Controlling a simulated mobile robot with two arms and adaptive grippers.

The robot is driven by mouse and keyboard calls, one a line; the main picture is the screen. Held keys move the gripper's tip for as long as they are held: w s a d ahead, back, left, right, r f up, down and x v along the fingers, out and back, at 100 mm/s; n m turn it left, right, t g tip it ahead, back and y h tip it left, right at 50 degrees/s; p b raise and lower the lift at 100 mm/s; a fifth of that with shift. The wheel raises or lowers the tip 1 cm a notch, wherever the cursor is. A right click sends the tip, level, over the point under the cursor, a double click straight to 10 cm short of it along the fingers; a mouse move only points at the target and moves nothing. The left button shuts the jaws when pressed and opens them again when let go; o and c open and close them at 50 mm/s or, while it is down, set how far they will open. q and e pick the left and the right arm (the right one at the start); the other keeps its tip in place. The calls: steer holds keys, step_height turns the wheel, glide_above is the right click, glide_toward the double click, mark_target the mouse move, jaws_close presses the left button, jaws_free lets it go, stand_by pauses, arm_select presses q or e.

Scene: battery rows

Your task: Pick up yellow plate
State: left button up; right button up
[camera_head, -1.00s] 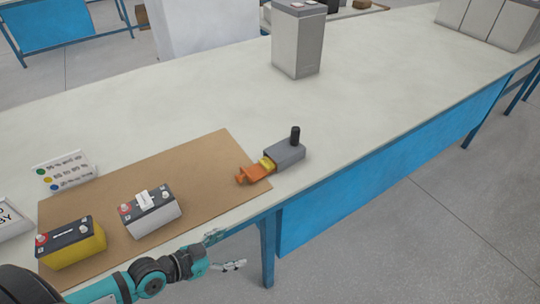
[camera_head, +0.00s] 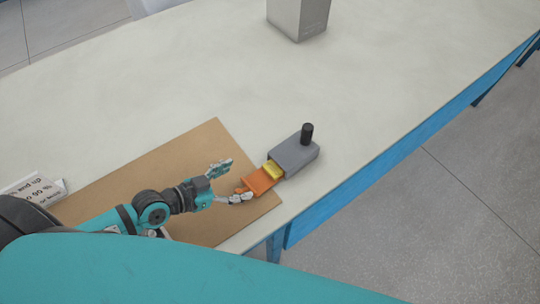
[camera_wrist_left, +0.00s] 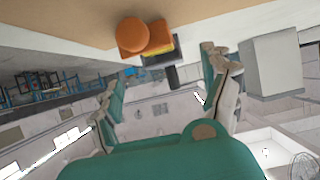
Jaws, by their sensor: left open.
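The yellow plate (camera_head: 273,170) lies between an orange piece (camera_head: 259,181) and a grey block (camera_head: 296,152) with a black knob, near the table's front edge. Only a small part of the plate shows. My left gripper (camera_head: 231,183) is open just left of the orange piece, with one finger close to its lower left corner; I cannot tell if they touch. In the left wrist view the orange piece (camera_wrist_left: 146,40) with its round end is above and between the open fingers (camera_wrist_left: 160,70), and a yellow sliver (camera_wrist_left: 158,58) shows below it. My right gripper is not in view.
A brown mat (camera_head: 150,170) lies under my left arm. A white sign (camera_head: 35,190) stands at the left, and a tall grey box (camera_head: 299,15) at the back. The pale tabletop (camera_head: 150,85) between them is clear. A teal part of mine covers the bottom left.

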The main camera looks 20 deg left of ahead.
mark_target(271, 169)
arm_select(q)
steer(key=x, duration=0.5)
steer(key=shift+d+r+p, duration=0.15)
steer(key=shift+d+p, duration=0.25)
steer(key=shift+w, duration=0.2)
steer(key=shift+w+d+f, duration=0.2)
steer(key=shift+w+f, duration=0.1)
steer(key=p+x, duration=0.1)
steer(key=x, duration=0.2)
steer(key=shift+w+d, duration=0.2)
steer(key=shift+w+d+f, duration=0.2)
steer(key=shift+w+f, duration=0.05)
steer(key=shift+w, duration=0.1)
steer(key=shift+s, duration=0.1)
steer(key=shift+c, duration=1)
steer(key=c, duration=0.9)
steer(key=shift+o, duration=0.2)
steer(key=shift+r, duration=0.1)
